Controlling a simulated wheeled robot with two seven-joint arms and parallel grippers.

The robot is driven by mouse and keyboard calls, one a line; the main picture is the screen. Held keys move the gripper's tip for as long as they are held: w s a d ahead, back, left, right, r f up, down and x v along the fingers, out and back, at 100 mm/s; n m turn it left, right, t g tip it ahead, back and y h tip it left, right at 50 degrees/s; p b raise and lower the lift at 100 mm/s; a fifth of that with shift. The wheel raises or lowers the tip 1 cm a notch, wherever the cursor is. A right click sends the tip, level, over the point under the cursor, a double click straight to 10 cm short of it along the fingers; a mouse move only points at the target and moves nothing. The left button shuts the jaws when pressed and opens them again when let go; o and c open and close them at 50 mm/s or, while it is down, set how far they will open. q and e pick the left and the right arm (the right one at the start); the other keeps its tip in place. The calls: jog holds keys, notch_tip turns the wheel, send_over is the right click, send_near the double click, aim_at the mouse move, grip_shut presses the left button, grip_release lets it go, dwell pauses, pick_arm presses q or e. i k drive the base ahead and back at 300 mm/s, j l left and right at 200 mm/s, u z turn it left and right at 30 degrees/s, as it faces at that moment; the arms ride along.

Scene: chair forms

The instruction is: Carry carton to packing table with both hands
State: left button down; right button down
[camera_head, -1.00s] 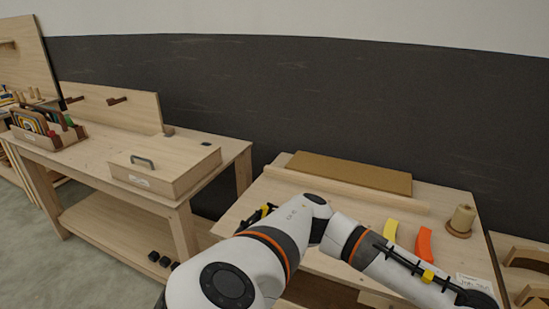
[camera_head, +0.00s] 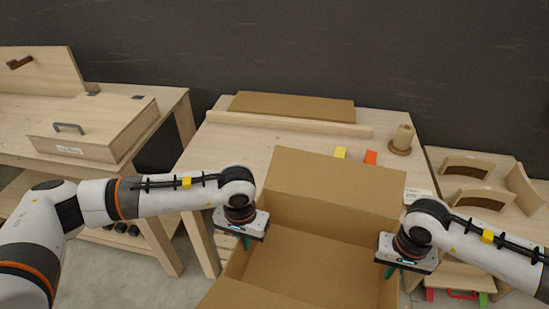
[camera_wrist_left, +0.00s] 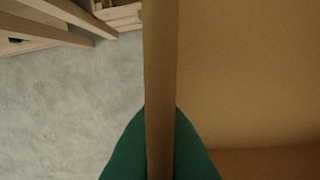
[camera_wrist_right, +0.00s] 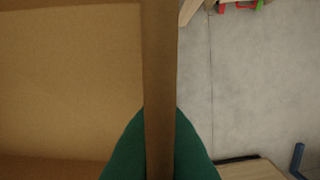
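The carton (camera_head: 335,190) is an open, empty brown cardboard box in the lower middle of the head view, in front of the wooden packing table (camera_head: 232,146). Its back wall overlaps the table's front in the picture; I cannot tell whether they touch. My left gripper (camera_head: 246,242) straddles the carton's left wall. In the left wrist view its green fingers (camera_wrist_left: 160,150) press both faces of that wall (camera_wrist_left: 161,70). My right gripper (camera_head: 391,271) grips the right wall the same way; its green fingers (camera_wrist_right: 160,150) flank the wall (camera_wrist_right: 160,70) in the right wrist view.
On the packing table are a flat brown board (camera_head: 290,106), a wooden strip (camera_head: 285,124), a spool (camera_head: 402,139), and yellow (camera_head: 340,152) and orange (camera_head: 371,157) pieces. A bench with a wooden case (camera_head: 95,125) stands left; a wooden rack (camera_head: 475,180) stands right.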

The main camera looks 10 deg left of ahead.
aim_at(245, 162)
jog(key=i+j+u, duration=0.1)
jog(key=i+j, duration=0.65)
jog(key=i, duration=0.2)
jog(key=i+j+u, duration=0.15)
jog(key=i+j, duration=0.2)
jog(key=i, duration=0.15)
